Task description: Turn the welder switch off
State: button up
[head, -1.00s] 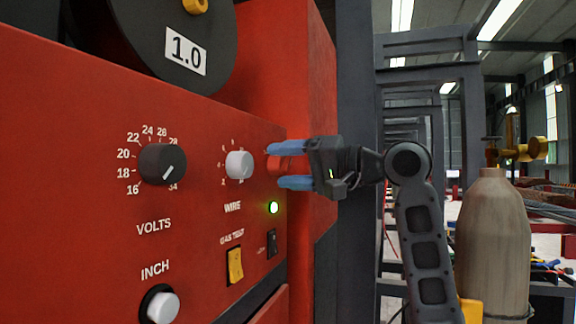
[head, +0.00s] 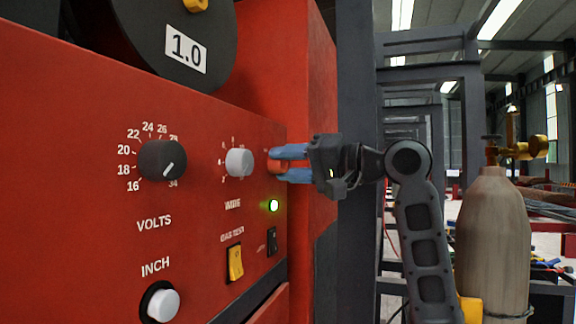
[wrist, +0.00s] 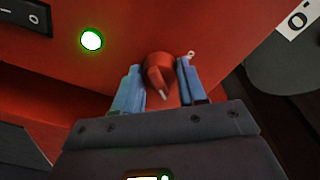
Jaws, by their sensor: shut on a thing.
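The welder's red rotary switch knob (head: 274,165) sits at the right edge of the red front panel (head: 80,125). My gripper (head: 281,163) has its two blue fingers shut on the knob from the right, one above and one below. The wrist view shows the knob (wrist: 159,74) between the fingers, with a white pointer mark on it. A green lamp (head: 273,205) below the knob is lit; it also glows in the wrist view (wrist: 91,39). The knob's labels are partly hidden and too small to read.
The panel also carries a black volts dial (head: 163,161), a grey-white wire knob (head: 239,162), a yellow gas test switch (head: 235,262), a black rocker switch (head: 272,241) and a white inch button (head: 163,305). A gas cylinder (head: 492,240) stands right of my arm.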

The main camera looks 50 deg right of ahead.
jog(key=n+b, duration=0.1)
jog(key=n, duration=0.1)
jog(key=n+b, duration=0.1)
jog(key=n, duration=0.1)
jog(key=shift+f+b, duration=0.3)
jog(key=shift+b, duration=0.05)
jog(key=n+b, duration=0.1)
jog(key=n, duration=0.1)
jog(key=n+b, duration=0.2)
jog(key=n, duration=0.1)
jog(key=shift+d+t+y, duration=0.1)
jog(key=shift+t+y, duration=0.2)
jog(key=shift+y, duration=0.1)
jog(key=n+b, duration=0.4)
jog(key=n, duration=0.2)
jog(key=shift+w+d+y, duration=0.1)
jog(key=shift+y, duration=0.2)
jog(key=shift+n+y+b, duration=0.4)
jog(key=shift+n+b, duration=0.5)
jog(key=shift+n, duration=0.8)
jog(key=shift+r+n, duration=0.1)
jog(key=shift+n, duration=0.2)
jog(key=o, duration=1.1)
jog(key=shift+c, duration=0.2)
jog(key=v, duration=0.7)
jog(key=shift+s+d+b, duration=0.15)
jog(key=shift+s+b, duration=0.25)
